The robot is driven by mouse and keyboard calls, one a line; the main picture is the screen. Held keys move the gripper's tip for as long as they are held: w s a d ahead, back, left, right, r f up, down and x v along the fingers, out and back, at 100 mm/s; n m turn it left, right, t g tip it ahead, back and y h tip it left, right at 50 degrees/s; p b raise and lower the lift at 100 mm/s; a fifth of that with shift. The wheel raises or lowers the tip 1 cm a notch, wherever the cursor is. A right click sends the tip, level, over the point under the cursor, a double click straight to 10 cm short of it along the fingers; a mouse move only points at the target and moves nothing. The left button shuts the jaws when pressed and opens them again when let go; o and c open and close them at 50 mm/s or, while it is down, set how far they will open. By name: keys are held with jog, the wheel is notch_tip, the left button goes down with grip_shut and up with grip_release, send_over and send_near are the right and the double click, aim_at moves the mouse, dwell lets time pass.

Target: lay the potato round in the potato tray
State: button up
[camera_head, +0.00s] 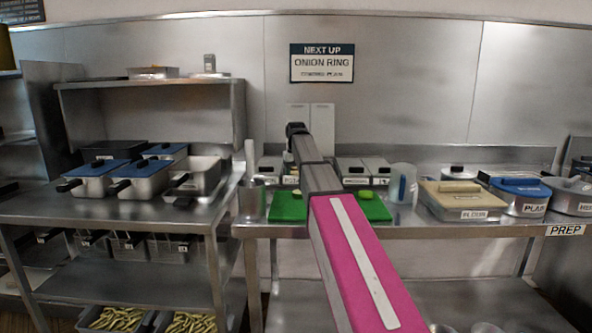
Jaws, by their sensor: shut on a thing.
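My arm reaches forward over the prep table, and its dark far end (296,129) stands above the small containers at the back. The jaws are hidden behind the arm, so I cannot see what they hold. I cannot make out the potato round with certainty. A small pale green piece (365,195) lies on the right part of the green board, apart from my arm. An open metal tray (207,176) on the left table has a partly readable label that seems to start with "POT".
Blue-lidded fryer pans (142,180) stand left of the open tray. The green board (289,207) lies under my arm. A labelled tan-lidded box (462,198) and a blue-lidded pan (520,194) stand at right. A shelf (150,83) overhangs the left table.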

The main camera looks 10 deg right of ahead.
jog(key=o, duration=0.8)
